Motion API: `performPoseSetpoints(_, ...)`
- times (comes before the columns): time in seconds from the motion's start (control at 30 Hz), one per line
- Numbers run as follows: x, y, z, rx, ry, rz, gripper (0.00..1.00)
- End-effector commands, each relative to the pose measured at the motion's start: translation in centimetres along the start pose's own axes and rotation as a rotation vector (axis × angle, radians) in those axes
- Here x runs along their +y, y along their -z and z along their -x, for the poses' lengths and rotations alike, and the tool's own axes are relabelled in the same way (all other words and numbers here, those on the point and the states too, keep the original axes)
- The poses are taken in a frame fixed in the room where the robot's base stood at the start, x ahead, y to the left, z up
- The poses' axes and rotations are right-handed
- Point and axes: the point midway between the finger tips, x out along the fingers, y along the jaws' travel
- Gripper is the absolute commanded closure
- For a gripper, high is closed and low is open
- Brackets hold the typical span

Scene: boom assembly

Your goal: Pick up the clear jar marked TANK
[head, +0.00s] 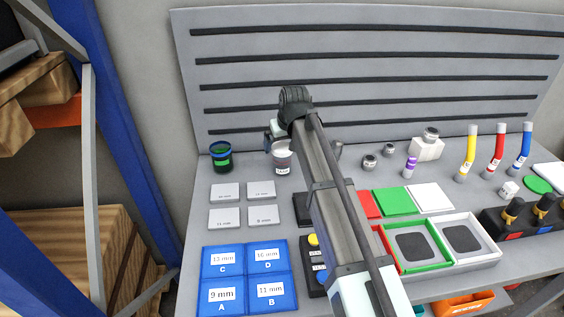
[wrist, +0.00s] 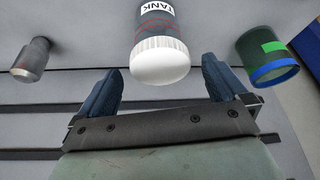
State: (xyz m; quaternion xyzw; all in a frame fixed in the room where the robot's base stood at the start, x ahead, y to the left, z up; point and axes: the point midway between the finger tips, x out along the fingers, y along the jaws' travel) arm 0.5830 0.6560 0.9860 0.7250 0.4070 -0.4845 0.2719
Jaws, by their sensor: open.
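The clear jar marked TANK (head: 282,160) has a white lid and stands upright at the back of the bench. In the wrist view the jar (wrist: 160,45) shows its white lid, red lines and the TANK label, upside down in the picture. My gripper (wrist: 160,85) is open, with one dark blue finger to each side of the jar's lid; no contact shows. In the head view my arm partly hides my gripper (head: 276,133) near the jar's top.
A dark green jar with a blue band (head: 221,157) stands left of the TANK jar. Small grey fittings (head: 369,161) stand to the right. Grey plates (head: 224,192) lie in front, and a slotted back panel (head: 240,60) rises behind.

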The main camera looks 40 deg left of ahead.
Motion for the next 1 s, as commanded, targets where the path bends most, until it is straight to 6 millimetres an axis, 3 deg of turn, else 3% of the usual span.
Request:
performPoseSetpoints(0.37, 0.0, -0.2, -1.9, -0.001, 0.0, 0.0, 0.0)
performPoseSetpoints(0.7, -0.1, -0.6, -6.0, -0.002, 0.0, 0.0, 0.0)
performPoseSetpoints(1.0, -0.1, -0.7, -6.3, 0.0, 0.0, 0.0, 0.02)
